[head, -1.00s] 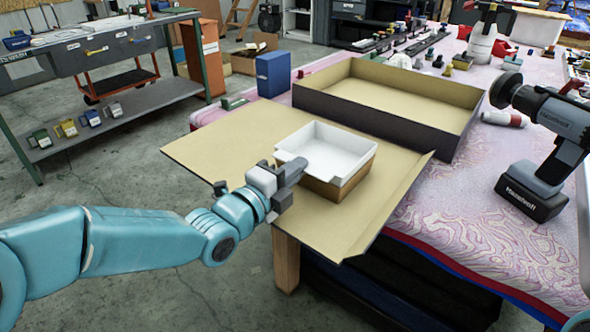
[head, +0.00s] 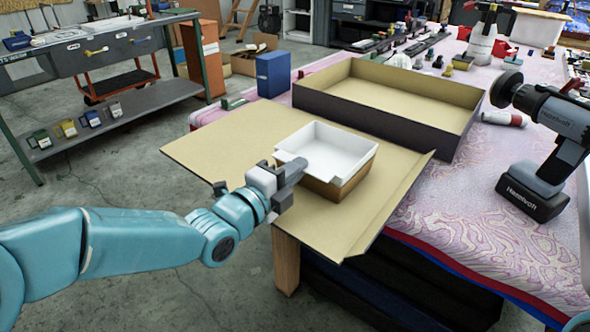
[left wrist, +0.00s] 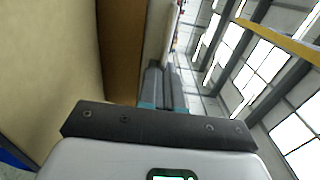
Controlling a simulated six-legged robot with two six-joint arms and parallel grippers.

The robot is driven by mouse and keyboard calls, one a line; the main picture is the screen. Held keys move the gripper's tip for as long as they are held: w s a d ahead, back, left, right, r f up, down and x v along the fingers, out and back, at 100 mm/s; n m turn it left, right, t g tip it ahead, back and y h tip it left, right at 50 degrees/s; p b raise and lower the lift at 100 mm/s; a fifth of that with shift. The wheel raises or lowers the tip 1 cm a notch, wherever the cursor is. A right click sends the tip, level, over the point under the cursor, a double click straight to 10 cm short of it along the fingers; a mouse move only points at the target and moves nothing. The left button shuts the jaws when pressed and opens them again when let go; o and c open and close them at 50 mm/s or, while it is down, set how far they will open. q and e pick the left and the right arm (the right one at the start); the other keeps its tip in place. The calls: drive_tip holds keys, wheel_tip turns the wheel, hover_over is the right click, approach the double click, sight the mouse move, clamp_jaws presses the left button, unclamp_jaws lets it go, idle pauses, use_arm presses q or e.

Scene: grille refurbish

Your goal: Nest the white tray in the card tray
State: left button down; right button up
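The white tray (head: 325,150) is on the folded-out card sheet, with brown card walls, which I take as the card tray (head: 345,185), around its lower part. The white rim stands above the brown walls; the fit inside is hidden. My left gripper (head: 293,172) is at the near left corner of the white tray, its grey fingers close together against or right beside the rim. In the left wrist view the fingers (left wrist: 163,88) look shut, beside a brown wall and a pale strip. No held thing shows between them. My right gripper is not in view.
The flat card sheet (head: 225,150) overhangs the table's left edge. A large dark-sided open box (head: 390,120) lies behind. A cordless tool (head: 545,140) stands at the right on the patterned cloth (head: 470,210). A blue box (head: 273,74) stands at the back left.

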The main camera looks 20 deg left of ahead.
use_arm(q)
drive_tip(key=shift+f, duration=0.1)
drive_tip(key=c, duration=1.2)
unclamp_jaws()
drive_tip(key=shift+c, duration=0.2)
drive_tip(key=shift+b+v, duration=0.65)
drive_tip(key=shift+v, duration=0.75)
drive_tip(key=shift+b+v, duration=0.4)
drive_tip(key=shift+v, duration=2.7)
